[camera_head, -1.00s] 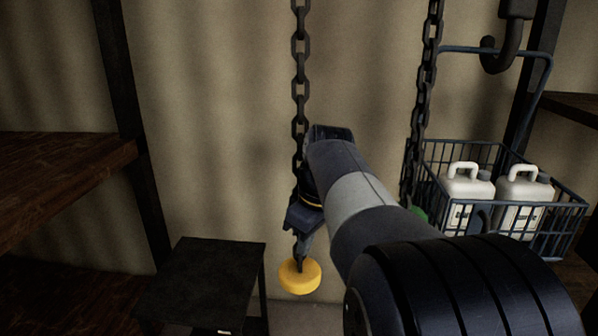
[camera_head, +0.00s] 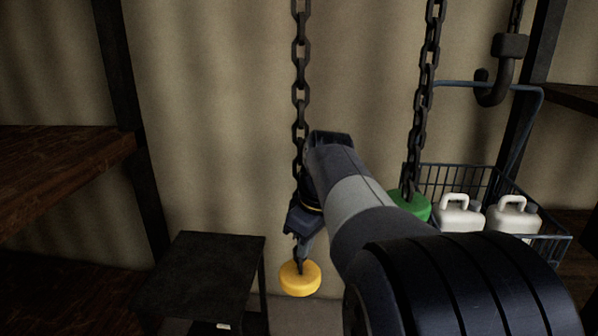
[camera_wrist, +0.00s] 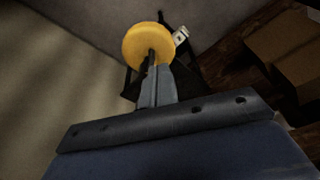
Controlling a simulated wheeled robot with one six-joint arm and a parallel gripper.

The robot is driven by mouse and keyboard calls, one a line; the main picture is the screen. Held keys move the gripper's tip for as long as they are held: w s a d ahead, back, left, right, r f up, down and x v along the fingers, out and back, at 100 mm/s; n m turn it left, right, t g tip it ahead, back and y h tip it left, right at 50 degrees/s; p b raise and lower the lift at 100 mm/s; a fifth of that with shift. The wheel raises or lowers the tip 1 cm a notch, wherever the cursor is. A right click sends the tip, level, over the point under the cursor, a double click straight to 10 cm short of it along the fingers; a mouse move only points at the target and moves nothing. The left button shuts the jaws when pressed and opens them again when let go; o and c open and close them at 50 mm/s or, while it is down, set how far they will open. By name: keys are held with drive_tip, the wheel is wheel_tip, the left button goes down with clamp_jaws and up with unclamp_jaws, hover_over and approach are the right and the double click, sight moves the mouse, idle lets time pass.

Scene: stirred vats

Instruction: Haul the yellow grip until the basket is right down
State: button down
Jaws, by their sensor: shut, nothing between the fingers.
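The yellow grip (camera_head: 300,279) is a round disc on the lower end of the left black chain (camera_head: 301,90). It also shows in the wrist view (camera_wrist: 134,42). My gripper (camera_head: 302,252) is just above the yellow grip, at the chain. Its fingers are shut, and they point at the disc in the wrist view (camera_wrist: 156,78). The blue wire basket (camera_head: 450,180) hangs at the right by its handle from a dark hook (camera_head: 494,84). It holds two white jugs. My arm hides its lower front, so I cannot see what is under it.
A green grip (camera_head: 412,206) hangs on a second chain (camera_head: 425,90), partly behind my arm. A dark stool (camera_head: 205,270) stands left of the yellow grip. Wooden shelves (camera_head: 60,170) stand at the far left, and another shelf is at the right edge.

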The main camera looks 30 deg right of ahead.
drive_tip(key=r+p, duration=0.3)
drive_tip(key=p, duration=0.1)
drive_tip(key=shift+w+d+r, duration=0.1)
drive_tip(key=shift+d+r, duration=0.1)
drive_tip(key=shift+r, duration=0.15)
drive_tip(key=shift+p, duration=0.5)
idle(0.9)
idle(0.8)
